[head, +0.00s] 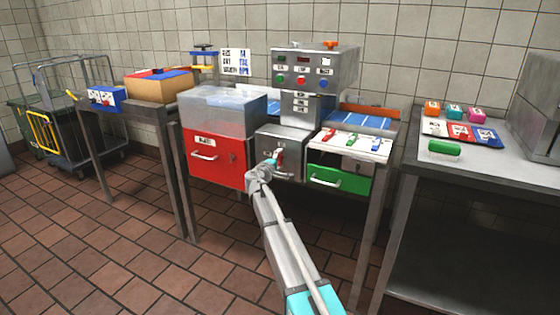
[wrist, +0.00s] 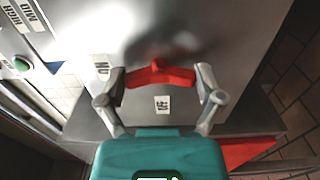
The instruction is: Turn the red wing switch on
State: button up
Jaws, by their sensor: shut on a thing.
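The red wing switch (wrist: 160,74) is on the grey front face of a machine box (wrist: 225,30). In the wrist view it lies nearly level across the picture, with its two wings bent slightly down. My gripper (wrist: 161,78) is shut on it, one finger at each wing end.
A red drawer (head: 215,155) is left of the grey box and a green drawer (head: 338,179) right. A panel of coloured switches (head: 350,146) sits above the green drawer. A control box with buttons (head: 315,70) stands above. The tiled floor in front is clear.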

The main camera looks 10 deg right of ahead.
jog(key=shift+s+d, duration=0.15)
jog(key=shift+s, duration=0.05)
jog(key=o, duration=0.9)
jog(key=shift+c, duration=0.2)
jog(key=shift+w, duration=0.1)
jog(key=shift+a, duration=0.2)
jog(key=v, duration=1.1)
jog(key=shift+s+a, duration=0.15)
jog(key=shift+s, duration=0.25)
